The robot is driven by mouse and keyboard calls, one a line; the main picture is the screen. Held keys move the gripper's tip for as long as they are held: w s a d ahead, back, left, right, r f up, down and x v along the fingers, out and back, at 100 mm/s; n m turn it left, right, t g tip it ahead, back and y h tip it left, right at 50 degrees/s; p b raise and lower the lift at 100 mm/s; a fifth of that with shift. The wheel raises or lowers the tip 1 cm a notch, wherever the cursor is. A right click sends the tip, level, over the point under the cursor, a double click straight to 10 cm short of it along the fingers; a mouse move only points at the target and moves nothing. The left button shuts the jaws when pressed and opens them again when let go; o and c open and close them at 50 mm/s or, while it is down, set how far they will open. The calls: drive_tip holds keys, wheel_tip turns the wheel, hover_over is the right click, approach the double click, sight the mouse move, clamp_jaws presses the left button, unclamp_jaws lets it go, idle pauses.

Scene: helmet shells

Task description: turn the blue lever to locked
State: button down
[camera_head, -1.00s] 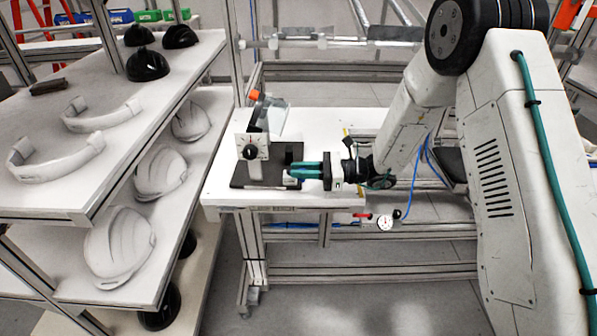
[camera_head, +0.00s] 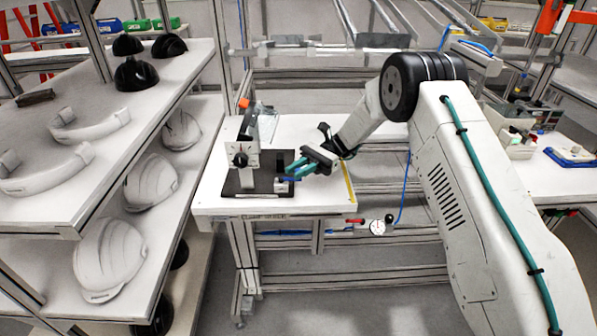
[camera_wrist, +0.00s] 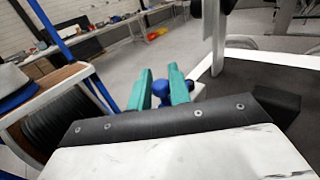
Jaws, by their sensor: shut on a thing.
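The blue lever shows in the wrist view as a round blue end (camera_wrist: 161,88) between my two teal fingers. In the head view a small blue piece of the lever (camera_head: 290,180) shows at the fingertips, beside a black block on the fixture (camera_head: 245,158). The fixture has a pale panel with a black dial, an orange-tipped part and a dark base plate (camera_head: 258,187). My gripper (camera_head: 297,170) reaches in from the right and is shut on the lever; it also shows in the wrist view (camera_wrist: 160,85). The lever's pivot and any lock marking cannot be made out.
The white worktable (camera_head: 325,195) carries the fixture. A shelf rack with white helmet shells (camera_head: 108,255) and black domes (camera_head: 137,74) stands close on the left. A round gauge (camera_head: 377,228) hangs below the table's front edge. Open floor lies in front.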

drive_tip(key=shift+w+n+g+h, duration=0.1)
drive_tip(key=shift+n+g+h, duration=0.2)
drive_tip(key=c, duration=1.3)
unclamp_jaws()
drive_tip(key=shift+c, duration=0.2)
drive_tip(key=shift+w+d, duration=0.1)
